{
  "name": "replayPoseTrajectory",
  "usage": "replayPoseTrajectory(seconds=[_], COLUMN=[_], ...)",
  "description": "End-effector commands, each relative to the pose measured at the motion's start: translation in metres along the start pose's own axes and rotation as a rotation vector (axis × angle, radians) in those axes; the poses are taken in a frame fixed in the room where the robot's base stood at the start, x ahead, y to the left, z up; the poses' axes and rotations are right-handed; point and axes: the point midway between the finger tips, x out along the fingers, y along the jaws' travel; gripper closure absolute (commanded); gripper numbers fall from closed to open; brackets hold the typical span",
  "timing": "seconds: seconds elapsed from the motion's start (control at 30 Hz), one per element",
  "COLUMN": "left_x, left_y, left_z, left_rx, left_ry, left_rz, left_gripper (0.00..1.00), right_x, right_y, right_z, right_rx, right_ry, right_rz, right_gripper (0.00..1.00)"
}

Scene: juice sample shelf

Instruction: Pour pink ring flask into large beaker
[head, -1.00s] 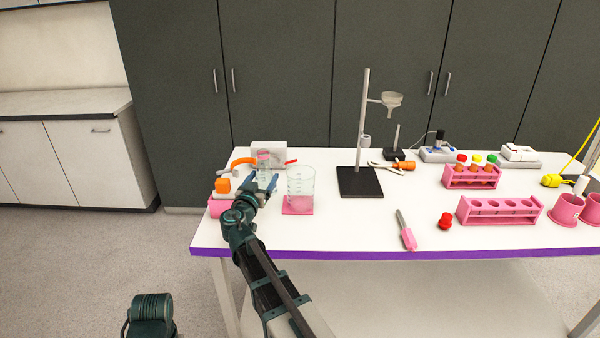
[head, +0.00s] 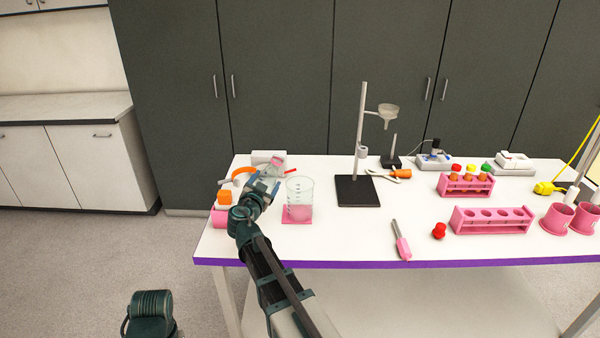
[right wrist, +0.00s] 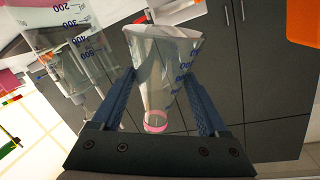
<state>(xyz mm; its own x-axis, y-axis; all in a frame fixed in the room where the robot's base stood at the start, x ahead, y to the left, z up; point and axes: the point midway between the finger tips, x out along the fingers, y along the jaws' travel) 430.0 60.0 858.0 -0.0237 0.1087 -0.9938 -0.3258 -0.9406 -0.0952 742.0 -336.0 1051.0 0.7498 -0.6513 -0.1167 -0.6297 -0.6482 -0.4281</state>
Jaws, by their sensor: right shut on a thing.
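The pink ring flask (head: 277,163) is clear glass with a pink band near its mouth. My right gripper (head: 266,182) is shut on it and holds it tilted to the right, its neck toward the beaker. No stream of liquid can be made out. My left gripper is not in view.
An orange-topped pink item (head: 220,215) is left of my right gripper, with a white box (head: 268,157) behind. A stand (head: 357,190) with a funnel is right of the beaker. Pink racks (head: 490,222) are farther right. The table front by the beaker is clear.

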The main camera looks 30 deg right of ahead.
Motion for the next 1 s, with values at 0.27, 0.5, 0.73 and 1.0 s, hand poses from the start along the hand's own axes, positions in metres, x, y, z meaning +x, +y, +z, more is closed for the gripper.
replayPoseTrajectory(seconds=[0.27,0.5,0.73,1.0], left_x=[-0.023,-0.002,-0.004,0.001], left_y=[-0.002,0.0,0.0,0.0], left_z=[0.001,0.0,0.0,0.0], left_rx=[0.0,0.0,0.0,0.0], left_ry=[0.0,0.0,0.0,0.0], left_rz=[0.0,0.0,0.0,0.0], left_gripper=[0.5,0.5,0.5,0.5], right_x=[0.0,0.003,0.003,0.003], right_y=[-0.001,0.011,0.01,0.012], right_z=[-0.017,0.007,0.007,0.012], right_rx=[0.147,0.262,0.293,0.314], right_ry=[-0.04,-0.073,-0.08,-0.086], right_rz=[0.0,0.0,-0.001,-0.001], right_gripper=[1.0,1.0,1.0,1.0])
